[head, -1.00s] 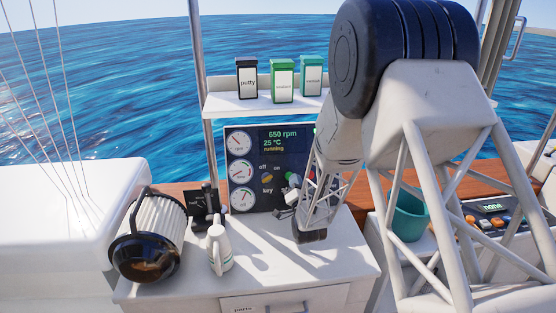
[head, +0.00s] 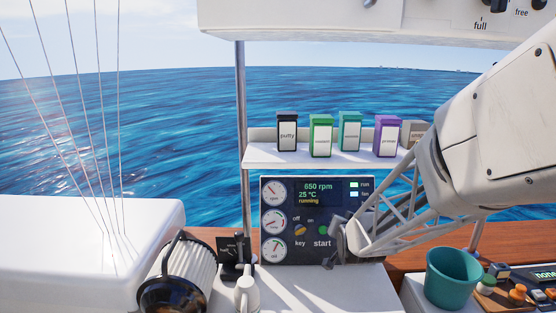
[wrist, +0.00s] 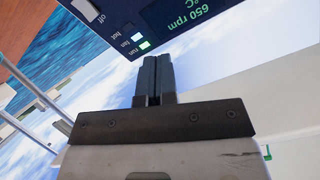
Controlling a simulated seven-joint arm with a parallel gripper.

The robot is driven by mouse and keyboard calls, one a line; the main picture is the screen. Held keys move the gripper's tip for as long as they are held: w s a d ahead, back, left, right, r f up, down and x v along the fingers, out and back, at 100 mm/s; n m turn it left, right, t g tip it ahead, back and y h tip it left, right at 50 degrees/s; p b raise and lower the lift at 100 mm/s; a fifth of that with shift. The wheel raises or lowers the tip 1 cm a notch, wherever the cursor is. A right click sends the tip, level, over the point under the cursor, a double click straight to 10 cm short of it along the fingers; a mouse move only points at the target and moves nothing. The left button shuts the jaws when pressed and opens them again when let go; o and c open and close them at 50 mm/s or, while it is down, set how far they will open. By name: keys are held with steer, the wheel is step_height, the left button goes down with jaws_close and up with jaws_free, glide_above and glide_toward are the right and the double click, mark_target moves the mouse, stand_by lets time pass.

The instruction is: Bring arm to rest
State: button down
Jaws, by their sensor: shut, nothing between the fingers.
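My gripper (head: 335,246) is in front of the lower right part of the engine panel (head: 318,190) in the head view, above the white counter. In the wrist view my gripper (wrist: 152,66) has its two dark fingers together with nothing between them. My arm comes in from the right of the head view. The panel reads 650 rpm, 25 °C, running, with the run and fan lights lit. Whether my gripper touches the panel or stands apart from it is unclear.
A shelf (head: 330,158) behind holds several labelled boxes, such as putty (head: 287,140). A ribbed cylinder (head: 178,280), a lever marked half (head: 233,258) and a white jug (head: 246,292) stand left on the counter. A teal bucket (head: 452,278) stands right. An overhead panel (head: 330,20) spans the top.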

steer(key=s+r+n+g, duration=0.2)
steer(key=s+g, duration=0.3)
steer(key=s, duration=1.4)
steer(key=s+r+n+g, duration=0.2)
steer(key=s+g, duration=0.4)
steer(key=s, duration=1.2)
steer(key=shift+s+d+r, duration=0.2)
steer(key=shift+s+r, duration=0.2)
steer(key=shift+r, duration=0.45)
